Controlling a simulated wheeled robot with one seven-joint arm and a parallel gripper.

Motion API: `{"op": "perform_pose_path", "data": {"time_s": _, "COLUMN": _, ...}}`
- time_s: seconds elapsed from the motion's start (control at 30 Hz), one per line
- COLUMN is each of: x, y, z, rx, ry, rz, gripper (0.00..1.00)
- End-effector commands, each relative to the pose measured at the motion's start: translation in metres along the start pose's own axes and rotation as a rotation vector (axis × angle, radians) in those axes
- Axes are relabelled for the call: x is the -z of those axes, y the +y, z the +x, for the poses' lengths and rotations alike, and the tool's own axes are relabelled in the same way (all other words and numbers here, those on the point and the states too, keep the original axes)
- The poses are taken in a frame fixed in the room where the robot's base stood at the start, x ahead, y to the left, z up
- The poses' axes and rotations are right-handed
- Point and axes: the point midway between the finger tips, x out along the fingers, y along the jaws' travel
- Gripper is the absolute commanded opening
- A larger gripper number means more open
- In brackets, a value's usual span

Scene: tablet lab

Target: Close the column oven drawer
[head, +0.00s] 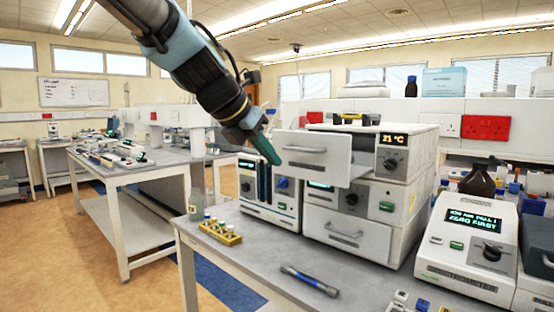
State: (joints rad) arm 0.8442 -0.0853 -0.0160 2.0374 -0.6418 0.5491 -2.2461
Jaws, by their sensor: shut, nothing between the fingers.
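My gripper (273,158) is shut and empty, with teal fingers pointing down and right. In the head view its tips appear close to the drawer's left edge; I cannot tell whether they touch it.
Below the drawer is another unit (350,225) with its own handle. To its left stands a smaller instrument (257,190). A yellow vial rack (220,233) and a dark pen-like tool (309,280) lie on the bench. A display instrument (468,248) stands at right.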

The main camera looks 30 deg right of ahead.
Motion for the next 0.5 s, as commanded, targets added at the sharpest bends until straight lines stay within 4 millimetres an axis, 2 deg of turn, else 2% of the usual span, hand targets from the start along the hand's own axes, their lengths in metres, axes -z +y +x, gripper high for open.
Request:
{"op": "perform_pose_path", "data": {"time_s": 0.4, "x": 0.002, "y": 0.0, "z": 0.086, "rx": 0.001, "ry": 0.005, "rz": 0.002, "gripper": 0.0}}
{"op": "perform_pose_path", "data": {"time_s": 0.5, "x": -0.014, "y": 0.0, "z": 0.093, "rx": 0.0, "ry": 0.003, "rz": 0.003, "gripper": 0.0}}
